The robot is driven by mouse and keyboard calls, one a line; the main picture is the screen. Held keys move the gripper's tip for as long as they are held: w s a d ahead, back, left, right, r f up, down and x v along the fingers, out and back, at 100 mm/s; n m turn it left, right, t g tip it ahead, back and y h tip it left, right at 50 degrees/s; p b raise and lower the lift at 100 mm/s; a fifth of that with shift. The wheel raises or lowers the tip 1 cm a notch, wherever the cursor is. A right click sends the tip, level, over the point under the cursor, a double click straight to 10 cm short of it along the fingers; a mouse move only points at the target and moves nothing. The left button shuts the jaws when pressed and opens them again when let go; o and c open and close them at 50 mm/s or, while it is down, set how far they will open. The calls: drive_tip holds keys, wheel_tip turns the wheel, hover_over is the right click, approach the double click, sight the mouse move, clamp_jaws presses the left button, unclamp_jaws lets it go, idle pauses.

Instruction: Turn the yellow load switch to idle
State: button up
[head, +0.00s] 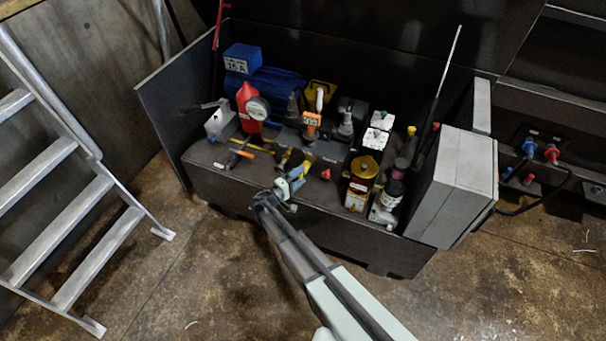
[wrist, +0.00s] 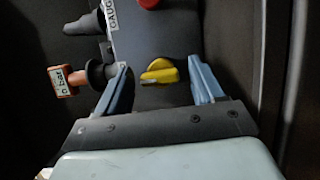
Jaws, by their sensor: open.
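The yellow load switch (wrist: 160,73) is a round knob with a raised grip bar on a dark grey panel (wrist: 165,40). In the wrist view its bar lies nearly level across the picture, its right end slightly higher. My gripper (wrist: 160,82) is open, with one blue finger on each side of the switch. There is a gap on both sides, wider on the right, and I see no contact. In the head view my gripper (head: 294,178) is at the front of the bench, and I cannot make out the switch clearly there. No position marks are readable.
A red knob (wrist: 149,3) is on the same panel beyond the switch. An orange tag (wrist: 66,82) on a dark fitting is close to the left finger. In the head view, bottles, cans and a red jug (head: 251,108) crowd the bench; a grey box (head: 459,187) is at its right.

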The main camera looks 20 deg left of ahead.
drive_tip(key=v, duration=1.1)
drive_tip(key=s+d+f+m+g+h, duration=0.15)
drive_tip(key=d+g+h, duration=0.25)
drive_tip(key=d, duration=1.2)
drive_tip(key=s+d+f+m+g+h, duration=0.1)
drive_tip(key=d+f+m+g+h, duration=0.2)
drive_tip(key=d, duration=1.3)
drive_tip(key=s+d+f+m+g+y, duration=0.1)
drive_tip(key=s+d+f+g, duration=0.1)
drive_tip(key=s+d+g, duration=0.5)
drive_tip(key=s+d+f+m+g+y, duration=0.1)
drive_tip(key=s+d+f+g, duration=0.2)
drive_tip(key=d, duration=0.7)
drive_tip(key=s+d+m+g+y, duration=0.3)
drive_tip(key=s+y, duration=0.3)
drive_tip(key=s, duration=0.5)
drive_tip(key=s+d+m+g+y, duration=0.2)
drive_tip(key=s+y, duration=0.4)
drive_tip(key=s, duration=0.5)
drive_tip(key=shift+s+d+r+m+g, duration=0.15)
drive_tip(key=shift+s+d+m+g, duration=0.2)
drive_tip(key=shift+m+g, duration=0.55)
